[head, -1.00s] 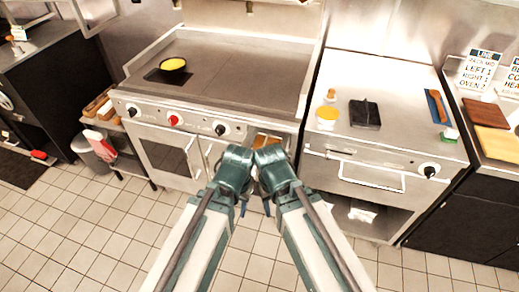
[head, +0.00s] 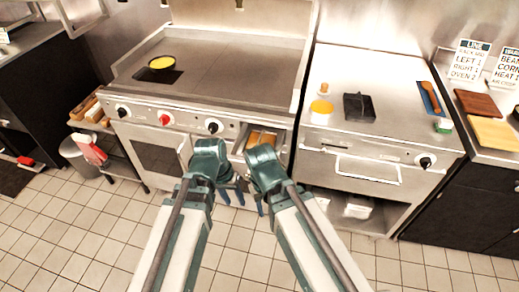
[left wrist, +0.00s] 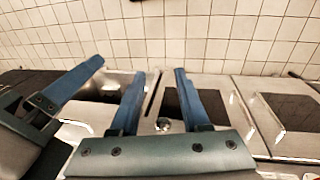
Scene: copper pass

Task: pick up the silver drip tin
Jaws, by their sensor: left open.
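I cannot pick out a silver drip tin with certainty. A drawer (head: 240,149) stands open under the griddle's right end, with orange-brown contents; my arms partly cover this area. A small pale, shiny object (head: 358,210) sits on the low shelf under the right-hand counter, too small to identify. My left gripper (head: 231,194) points down in front of the griddle unit, open and empty. Its two blue fingers stand apart in the left wrist view (left wrist: 160,95). My right gripper (head: 261,205) hangs beside it; its opening is not clear.
The griddle (head: 225,65) carries a black pan (head: 162,63) with yellow contents. The steel counter (head: 400,80) holds a black item (head: 359,107) and a yellow round (head: 321,106). A grey bin (head: 75,148) stands at left. The tiled floor in front is clear.

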